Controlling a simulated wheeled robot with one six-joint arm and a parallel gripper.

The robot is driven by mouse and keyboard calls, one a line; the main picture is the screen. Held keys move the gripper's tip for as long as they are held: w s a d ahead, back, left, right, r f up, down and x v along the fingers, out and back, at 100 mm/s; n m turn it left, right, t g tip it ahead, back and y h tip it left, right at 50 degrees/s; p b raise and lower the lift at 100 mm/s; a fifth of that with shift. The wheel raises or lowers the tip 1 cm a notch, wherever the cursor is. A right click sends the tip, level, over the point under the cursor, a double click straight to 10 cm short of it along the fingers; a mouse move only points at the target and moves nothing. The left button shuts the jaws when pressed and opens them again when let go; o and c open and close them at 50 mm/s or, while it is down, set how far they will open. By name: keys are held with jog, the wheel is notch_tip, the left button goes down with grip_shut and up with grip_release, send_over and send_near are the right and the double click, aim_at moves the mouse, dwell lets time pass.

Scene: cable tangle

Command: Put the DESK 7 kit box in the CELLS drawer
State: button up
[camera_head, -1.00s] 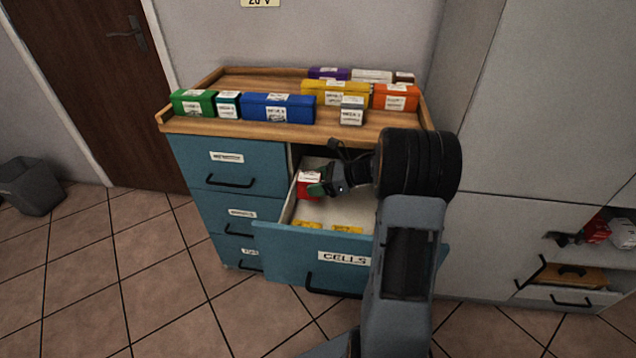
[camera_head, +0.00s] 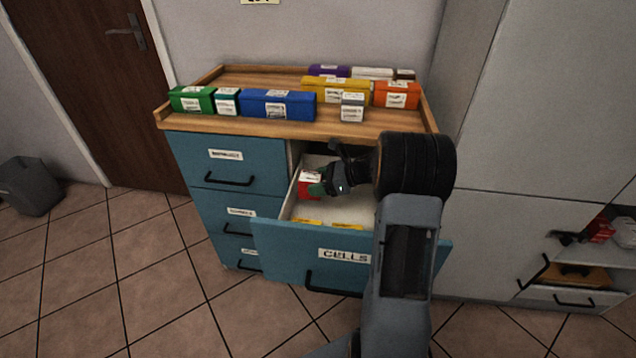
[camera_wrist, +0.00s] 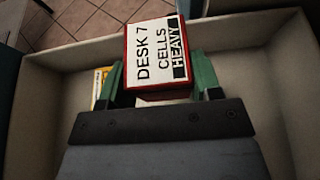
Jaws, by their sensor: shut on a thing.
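The DESK 7 kit box is red with a white label reading DESK 7, CELLS, HEAVY; it fills the top middle of the wrist view (camera_wrist: 158,55). In the head view the red box (camera_head: 307,185) is at the back left inside the open CELLS drawer (camera_head: 410,258). My gripper (camera_head: 318,186) is shut on the box, with a green finger on each side of it in the wrist view (camera_wrist: 163,85). The box is within the drawer walls; I cannot tell whether its underside touches the drawer floor.
Yellow items (camera_head: 347,226) lie at the drawer's front. The wooden top (camera_head: 230,81) above holds several labelled boxes, including a blue one (camera_head: 277,105). Closed drawers (camera_head: 232,165) are at left. A grey cabinet (camera_head: 540,120) stands at right. The drawer's middle floor is largely bare.

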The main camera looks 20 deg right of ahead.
jog(key=shift+f, duration=0.1)
jog(key=o, duration=1.2)
jog(key=shift+c, duration=0.2)
jog(key=shift+r+p, duration=0.4)
jog(key=p+v, duration=0.1)
jog(key=v, duration=0.6)
jog(key=shift+s+d+r+p, duration=0.15)
jog(key=shift+r+p, duration=0.15)
jog(key=shift+p, duration=0.1)
